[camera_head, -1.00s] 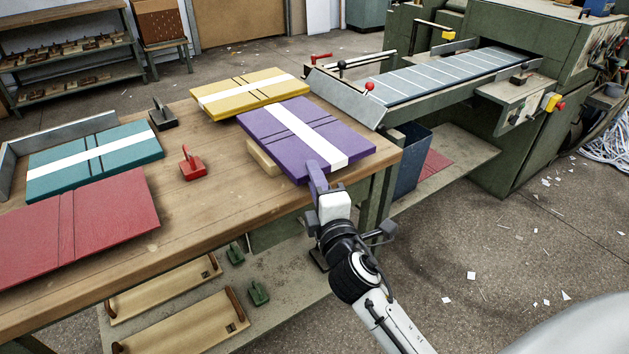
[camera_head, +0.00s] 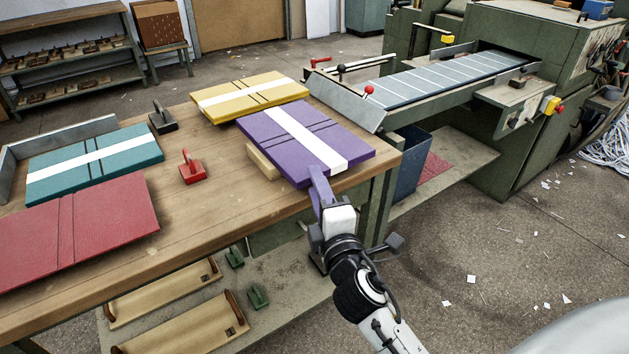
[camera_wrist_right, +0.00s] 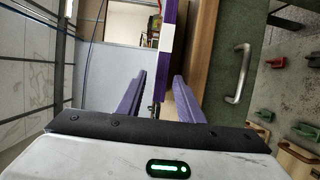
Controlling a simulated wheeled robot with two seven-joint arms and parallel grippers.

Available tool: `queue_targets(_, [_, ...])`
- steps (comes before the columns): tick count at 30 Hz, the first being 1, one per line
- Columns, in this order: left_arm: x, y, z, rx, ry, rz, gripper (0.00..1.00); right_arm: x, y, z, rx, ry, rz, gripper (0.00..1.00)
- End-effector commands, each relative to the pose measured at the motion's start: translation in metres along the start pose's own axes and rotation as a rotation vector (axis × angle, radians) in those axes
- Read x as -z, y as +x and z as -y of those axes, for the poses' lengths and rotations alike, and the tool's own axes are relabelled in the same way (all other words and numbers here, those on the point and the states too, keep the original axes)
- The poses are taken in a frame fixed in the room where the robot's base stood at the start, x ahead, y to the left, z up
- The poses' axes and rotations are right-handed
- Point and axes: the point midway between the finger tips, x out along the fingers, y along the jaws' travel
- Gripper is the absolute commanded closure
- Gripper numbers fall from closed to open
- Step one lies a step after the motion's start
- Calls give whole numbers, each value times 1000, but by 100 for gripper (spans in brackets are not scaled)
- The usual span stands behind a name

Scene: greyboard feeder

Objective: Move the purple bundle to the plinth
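The purple bundle (camera_head: 275,127), a flat slab with a white band, lies at the bench's right end, its near corner by the bench edge. A pale wooden block (camera_head: 262,161) shows under its left side; I cannot tell whether this is the plinth. My right gripper (camera_head: 318,180) is at the bundle's near edge, below the white band. In the right wrist view its two purple fingers (camera_wrist_right: 160,82) are apart, with the bundle's thin edge (camera_wrist_right: 169,14) seen in line with the gap between them. Contact is not clear. My left gripper is not in view.
Yellow (camera_head: 235,92), teal (camera_head: 130,143) and red (camera_head: 110,210) bundles lie on the wooden bench (camera_head: 220,205). A red-handled weight (camera_head: 192,170) and a dark one (camera_head: 162,118) stand between them. A conveyor machine (camera_head: 440,80) stands behind, right. The floor at right is open.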

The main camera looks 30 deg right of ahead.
Motion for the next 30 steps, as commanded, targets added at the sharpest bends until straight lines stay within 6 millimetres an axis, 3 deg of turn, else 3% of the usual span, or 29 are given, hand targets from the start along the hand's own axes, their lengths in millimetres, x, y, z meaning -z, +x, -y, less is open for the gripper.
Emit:
queue_targets(6, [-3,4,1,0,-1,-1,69,0,-37,2,3,2,0,66])
queue_targets(11, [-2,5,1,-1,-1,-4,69,1,-51,9,21,27,-7,66])
queue_targets(14, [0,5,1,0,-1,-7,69,7,-64,43,116,161,-36,66])
queue_targets(17, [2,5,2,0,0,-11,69,18,-92,103,297,412,-59,66])
queue_targets(21, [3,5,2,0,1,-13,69,35,-154,189,600,815,-11,66])
queue_targets(24, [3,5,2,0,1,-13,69,44,-201,231,783,1053,71,66])
queue_targets(27, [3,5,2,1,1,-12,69,51,-236,255,908,1220,151,66])
queue_targets(30, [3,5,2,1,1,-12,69,54,-254,267,972,1309,202,66])
